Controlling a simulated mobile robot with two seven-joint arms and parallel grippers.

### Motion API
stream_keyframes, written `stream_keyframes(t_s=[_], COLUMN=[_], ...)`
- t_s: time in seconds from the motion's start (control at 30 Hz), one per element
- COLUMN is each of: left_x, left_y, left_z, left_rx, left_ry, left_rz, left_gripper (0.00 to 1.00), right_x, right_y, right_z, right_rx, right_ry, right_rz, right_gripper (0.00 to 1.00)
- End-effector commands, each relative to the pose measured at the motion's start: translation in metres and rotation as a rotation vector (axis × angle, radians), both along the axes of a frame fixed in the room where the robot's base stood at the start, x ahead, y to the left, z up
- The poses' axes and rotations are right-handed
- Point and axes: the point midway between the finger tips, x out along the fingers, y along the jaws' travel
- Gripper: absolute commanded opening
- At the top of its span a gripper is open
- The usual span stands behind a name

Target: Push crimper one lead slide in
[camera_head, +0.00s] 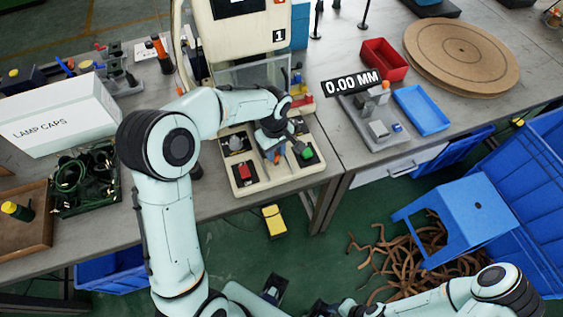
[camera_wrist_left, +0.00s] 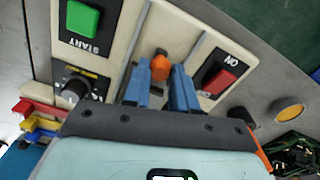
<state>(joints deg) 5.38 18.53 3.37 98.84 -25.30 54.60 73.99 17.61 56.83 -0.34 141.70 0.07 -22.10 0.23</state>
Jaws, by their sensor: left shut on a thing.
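Crimper one (camera_head: 240,50) is the cream machine marked 1 on the bench, with its control base (camera_head: 250,187) at the front. Its lead slide shows as an orange knob (camera_wrist_left: 160,66) in a channel between two metal rails. My left gripper (camera_wrist_left: 160,82) has its blue fingers in that channel, on either side of the knob, and is shut on it. In the head view my left gripper (camera_head: 275,157) reaches down over the base, and my wrist hides much of the channel. My right arm lies low at the bottom right; its fingers cannot be made out.
A green START button (camera_wrist_left: 83,20) and a black dial (camera_wrist_left: 75,88) lie on one side of the channel, a red ON button (camera_wrist_left: 219,80) on the other. A gauge (camera_head: 375,125), blue tray (camera_head: 422,110) and red bin (camera_head: 384,60) stand to the right.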

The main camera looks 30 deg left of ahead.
Motion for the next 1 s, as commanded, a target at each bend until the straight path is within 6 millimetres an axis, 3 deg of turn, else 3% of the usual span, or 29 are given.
stream_keyframes(t_s=[0.03,0.2,0.53,0.57,0.63,1.0], left_x=[0.01,0.025,0.028,0.028,0.028,0.027], left_y=[0.01,0.028,0.033,0.033,0.033,0.031], left_z=[0.004,0.003,0.002,0.002,0.002,0.005], left_rx=[0.002,0.002,0.005,0.006,0.006,0.002], left_ry=[-0.002,-0.002,-0.009,-0.009,-0.009,-0.004], left_rz=[0.005,0.0,-0.001,0.0,0.0,-0.001], left_gripper=[0.0,0.0,0.0,0.3,0.52,0.52], right_x=[0.004,0.009,0.009,0.009,0.009,0.009], right_y=[0.0,0.0,0.0,0.0,0.0,0.0], right_z=[0.01,0.02,0.019,0.019,0.019,0.019], right_rx=[0.0,0.0,0.0,0.0,0.0,0.0], right_ry=[-0.006,-0.011,-0.01,-0.01,-0.01,-0.01], right_rz=[0.0,0.001,0.0,0.0,0.0,0.0], right_gripper=[0.43,0.43,0.43,0.43,0.43,0.43])
